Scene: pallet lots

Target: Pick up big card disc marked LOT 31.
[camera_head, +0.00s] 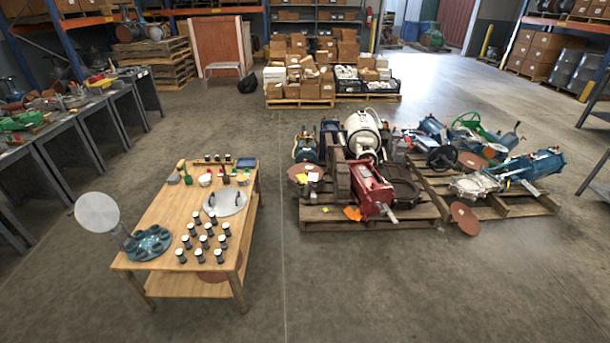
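Several flat reddish-brown discs are in view, and no LOT 31 mark is readable on any of them. One large disc (465,218) leans at the front edge of the right pallet (512,207), partly on the floor. Another disc (472,160) lies among the machines on that pallet. A third brown disc (298,172) is on the left pallet (330,217), with yellow tags near it. A further brown disc (213,276) is on the lower shelf of the wooden table, partly hidden by its top. Neither of my grippers is in view.
The wooden table (165,222) holds small jars, a grey handled lid (226,202), a blue-green cup tray (148,243) and an upright pale disc (97,213). A red machine (370,188) stands on the left pallet. Floor between table and pallets is clear.

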